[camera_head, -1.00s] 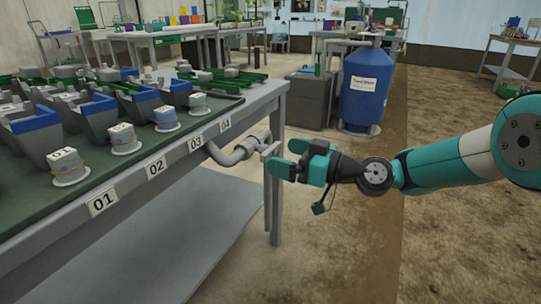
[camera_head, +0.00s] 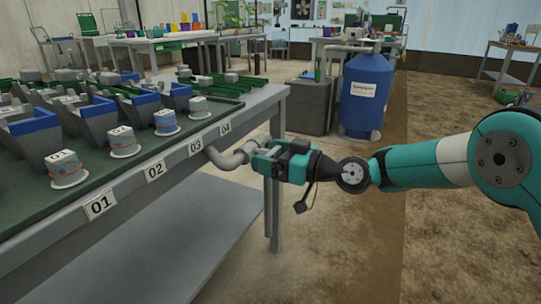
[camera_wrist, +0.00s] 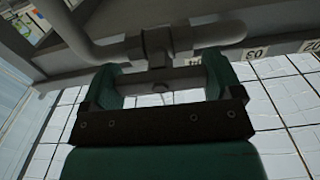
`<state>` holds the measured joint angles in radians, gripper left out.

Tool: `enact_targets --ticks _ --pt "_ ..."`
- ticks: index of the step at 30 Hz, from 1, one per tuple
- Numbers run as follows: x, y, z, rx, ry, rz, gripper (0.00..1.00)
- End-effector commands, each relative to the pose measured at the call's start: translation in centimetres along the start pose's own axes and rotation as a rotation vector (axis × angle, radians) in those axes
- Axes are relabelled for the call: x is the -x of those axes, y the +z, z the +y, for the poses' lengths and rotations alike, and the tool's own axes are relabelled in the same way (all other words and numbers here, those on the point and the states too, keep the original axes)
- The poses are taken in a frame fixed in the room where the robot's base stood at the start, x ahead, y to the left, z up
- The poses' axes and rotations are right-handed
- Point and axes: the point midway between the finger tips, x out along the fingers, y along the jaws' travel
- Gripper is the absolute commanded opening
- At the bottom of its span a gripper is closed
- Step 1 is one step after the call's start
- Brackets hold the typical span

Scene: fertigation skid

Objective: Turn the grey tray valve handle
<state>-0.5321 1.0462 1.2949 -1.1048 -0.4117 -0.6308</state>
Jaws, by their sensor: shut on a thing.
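The grey valve handle (camera_wrist: 160,82) is a short bar below the grey valve body (camera_wrist: 165,40) in the wrist view. The teal fingers of my gripper (camera_wrist: 162,78) stand at either end of the bar and are shut on it. In the head view my gripper (camera_head: 268,158) is at the end of the bent grey pipe (camera_head: 228,160) beside the table edge. There the gripper hides the handle and most of the valve.
The table (camera_head: 150,183) carries grey and blue trays and several strapped grey blocks, with number labels along its edge. A lower shelf (camera_head: 190,240) lies beneath. A blue tank (camera_head: 361,95) and a grey cabinet (camera_head: 309,104) stand behind. The floor at right is clear.

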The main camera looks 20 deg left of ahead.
Motion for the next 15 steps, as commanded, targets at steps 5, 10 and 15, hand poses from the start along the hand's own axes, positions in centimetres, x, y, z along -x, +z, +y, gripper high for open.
enact_targets --ticks 5,10,15 --pt "0.04 -0.09 0.0 -0.043 -0.001 -0.001 0.61" --pt "0.03 -0.15 0.02 -0.137 -0.001 -0.002 0.61" --pt "0.03 -0.24 0.01 -0.278 -0.001 -0.003 0.61"
